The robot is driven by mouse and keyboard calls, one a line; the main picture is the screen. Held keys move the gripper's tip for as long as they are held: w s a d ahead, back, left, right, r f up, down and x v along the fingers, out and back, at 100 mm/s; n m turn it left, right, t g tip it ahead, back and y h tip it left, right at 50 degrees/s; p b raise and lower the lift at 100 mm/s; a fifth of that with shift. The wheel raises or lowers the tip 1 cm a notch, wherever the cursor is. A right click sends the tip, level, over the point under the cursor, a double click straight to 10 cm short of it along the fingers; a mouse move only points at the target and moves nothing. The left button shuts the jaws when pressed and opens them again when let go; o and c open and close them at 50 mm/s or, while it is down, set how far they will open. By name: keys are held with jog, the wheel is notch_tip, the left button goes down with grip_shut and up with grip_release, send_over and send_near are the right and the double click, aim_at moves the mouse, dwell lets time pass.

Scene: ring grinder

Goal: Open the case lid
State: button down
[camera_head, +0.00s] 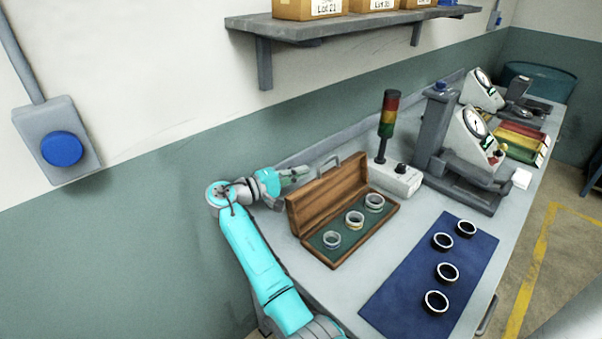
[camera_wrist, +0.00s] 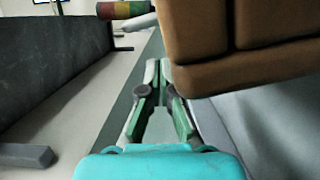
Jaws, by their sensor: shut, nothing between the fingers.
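The wooden case (camera_head: 372,238) stands on the bench with its lid (camera_head: 328,195) raised, leaning up along the back side. Three metal rings sit on its green lining, among them a middle ring (camera_head: 354,219). A grey handle-like piece shows beyond the lid's top edge. My gripper (camera_head: 305,172) is shut and empty, behind the raised lid, on its wall side. In the wrist view my gripper (camera_wrist: 158,72) points along the bench, with the brown lid (camera_wrist: 275,55) close above and to the right. I cannot tell whether they touch.
A blue mat (camera_head: 405,284) with several dark rings lies in front of the case. A signal light (camera_head: 387,125) on a white box and a gauge stand (camera_head: 437,125) are to the right. The wall (camera_head: 190,210) is close behind my arm. A shelf (camera_head: 330,28) hangs above.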

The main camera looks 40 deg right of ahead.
jog(key=v, duration=0.8)
jog(key=shift+a, duration=0.4)
jog(key=shift+s, duration=0.1)
